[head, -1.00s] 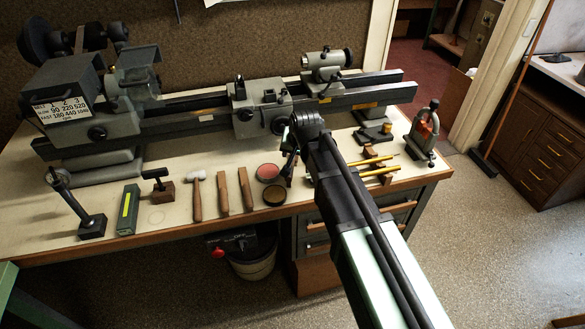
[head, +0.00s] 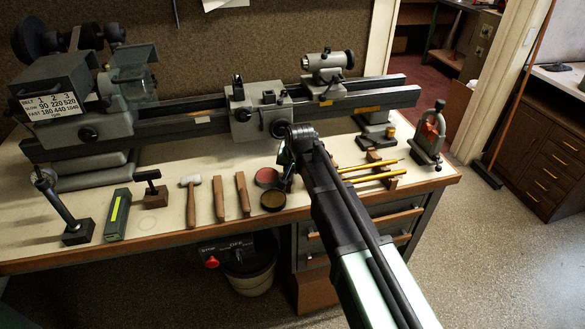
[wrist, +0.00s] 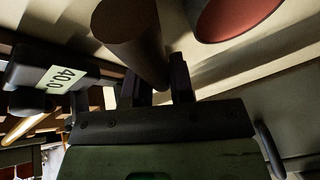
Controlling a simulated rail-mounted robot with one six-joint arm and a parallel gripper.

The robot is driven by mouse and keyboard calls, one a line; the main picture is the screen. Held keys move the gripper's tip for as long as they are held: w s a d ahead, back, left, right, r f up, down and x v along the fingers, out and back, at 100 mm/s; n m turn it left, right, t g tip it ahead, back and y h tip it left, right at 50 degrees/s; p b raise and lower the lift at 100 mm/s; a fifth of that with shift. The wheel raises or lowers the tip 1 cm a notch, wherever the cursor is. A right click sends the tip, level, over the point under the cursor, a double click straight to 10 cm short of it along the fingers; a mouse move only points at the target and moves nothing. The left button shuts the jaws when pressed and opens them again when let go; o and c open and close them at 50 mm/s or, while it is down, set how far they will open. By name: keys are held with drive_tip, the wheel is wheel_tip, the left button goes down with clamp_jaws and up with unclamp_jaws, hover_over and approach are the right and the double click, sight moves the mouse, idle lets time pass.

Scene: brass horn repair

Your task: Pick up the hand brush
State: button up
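I cannot pick out the hand brush with certainty in either view; it may be behind my arm. In the head view my arm reaches over the bench, and its end hides most of the gripper beside two round tins. I cannot tell whether the fingers touch the dark tin.
A lathe (head: 240,110) spans the back of the bench (head: 130,240). A hammer (head: 191,200) and two wooden pieces (head: 231,196) lie left of the tins. Pencil-like yellow rods (head: 372,167) lie right of my arm. A dark gauge reading 40.0 (wrist: 62,78) is close left of the fingers.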

clamp_jaws()
drive_tip(key=shift+r, duration=0.1)
wheel_tip(320, 180, up, 20)
drive_tip(key=p, duration=2)
